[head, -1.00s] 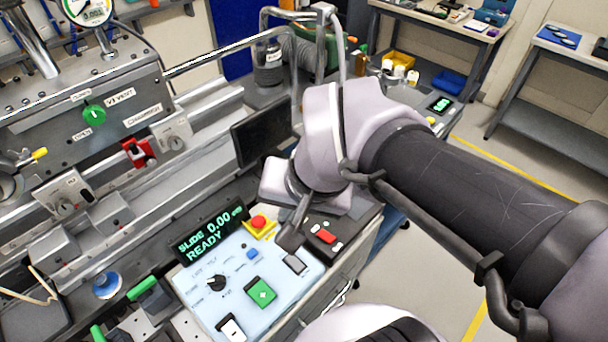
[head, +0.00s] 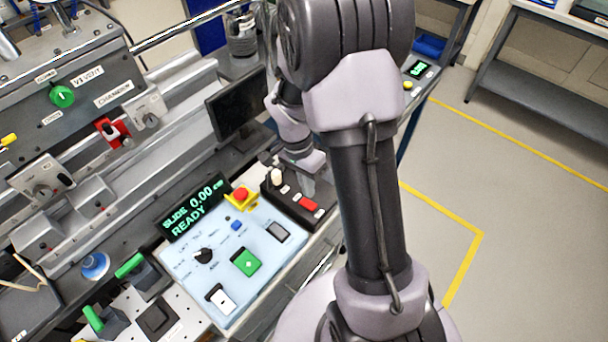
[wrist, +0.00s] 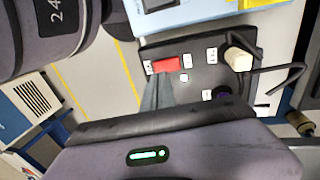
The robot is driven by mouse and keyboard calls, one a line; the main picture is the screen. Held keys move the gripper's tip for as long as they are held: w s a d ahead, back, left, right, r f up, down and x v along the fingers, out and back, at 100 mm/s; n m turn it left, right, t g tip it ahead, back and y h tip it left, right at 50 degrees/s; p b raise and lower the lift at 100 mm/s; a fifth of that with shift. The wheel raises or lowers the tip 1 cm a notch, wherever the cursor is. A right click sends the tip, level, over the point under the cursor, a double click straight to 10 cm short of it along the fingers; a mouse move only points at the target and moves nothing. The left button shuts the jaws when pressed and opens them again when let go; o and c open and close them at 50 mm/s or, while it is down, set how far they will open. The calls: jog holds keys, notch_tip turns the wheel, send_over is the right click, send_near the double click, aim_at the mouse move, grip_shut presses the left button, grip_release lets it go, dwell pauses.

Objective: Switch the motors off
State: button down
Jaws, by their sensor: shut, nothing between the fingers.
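A dark switch box (head: 290,203) stands at the right end of the pale blue control panel (head: 193,262). It carries a red rocker switch (head: 308,204) and a cream plug or knob (head: 277,177). In the wrist view the red rocker (wrist: 166,64) and the cream plug (wrist: 238,58), with a black cable, show on the box. Its small labels are too small to read, so I cannot tell which control is for the motors. My gripper (wrist: 157,80) is shut and empty, its fingertips close to the red rocker in that picture. Contact cannot be told.
The panel has a red emergency button (head: 241,195) on yellow, a green button (head: 246,262), a black knob (head: 204,255) and a display (head: 196,214) reading "SLIDE 0.00 READY". A dark screen (head: 236,104) stands behind. Open floor with yellow lines lies to the right.

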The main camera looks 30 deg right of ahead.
aim_at(312, 205)
jog(key=b+x, duration=0.1)
jog(key=x, duration=0.3)
jog(key=shift+f, duration=0.25)
